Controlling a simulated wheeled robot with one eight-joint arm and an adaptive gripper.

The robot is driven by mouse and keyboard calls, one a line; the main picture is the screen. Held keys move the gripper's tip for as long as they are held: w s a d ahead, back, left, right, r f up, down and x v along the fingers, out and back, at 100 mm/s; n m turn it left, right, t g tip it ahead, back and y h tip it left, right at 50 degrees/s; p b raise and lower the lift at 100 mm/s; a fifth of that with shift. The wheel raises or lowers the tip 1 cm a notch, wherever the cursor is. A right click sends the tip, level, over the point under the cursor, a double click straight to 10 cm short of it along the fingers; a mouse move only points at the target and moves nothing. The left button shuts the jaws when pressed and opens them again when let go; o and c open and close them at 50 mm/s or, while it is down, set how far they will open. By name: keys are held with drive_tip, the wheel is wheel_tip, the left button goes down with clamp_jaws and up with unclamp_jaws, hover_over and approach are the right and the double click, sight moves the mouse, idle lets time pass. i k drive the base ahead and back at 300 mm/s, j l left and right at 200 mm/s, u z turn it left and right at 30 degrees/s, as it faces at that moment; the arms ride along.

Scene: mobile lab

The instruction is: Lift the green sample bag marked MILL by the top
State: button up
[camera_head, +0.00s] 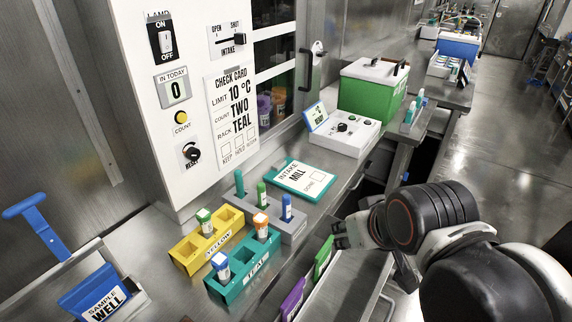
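A narrow green item (323,258), possibly the green sample bag, stands upright in a metal tray below the bench's front edge. I see it nearly edge-on and cannot read any mark on it. The word MILL is readable on a teal-edged intake card (303,178) lying on the bench.
A purple item (293,297) stands beside the green one in the metal tray (345,285). Yellow (188,256), teal (235,290) and grey racks hold capped tubes. A green cooler (372,92) stands farther back.

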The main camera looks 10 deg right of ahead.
sight(322, 260)
drive_tip(key=l+u, duration=0.15)
drive_tip(key=u, duration=0.5)
drive_tip(key=k+l+u, duration=0.3)
drive_tip(key=l, duration=0.15)
drive_tip(key=k+l+u, duration=0.25)
drive_tip(key=l, duration=0.2)
drive_tip(key=k+l+u, duration=0.3)
drive_tip(key=k+l, duration=0.4)
drive_tip(key=l, duration=0.25)
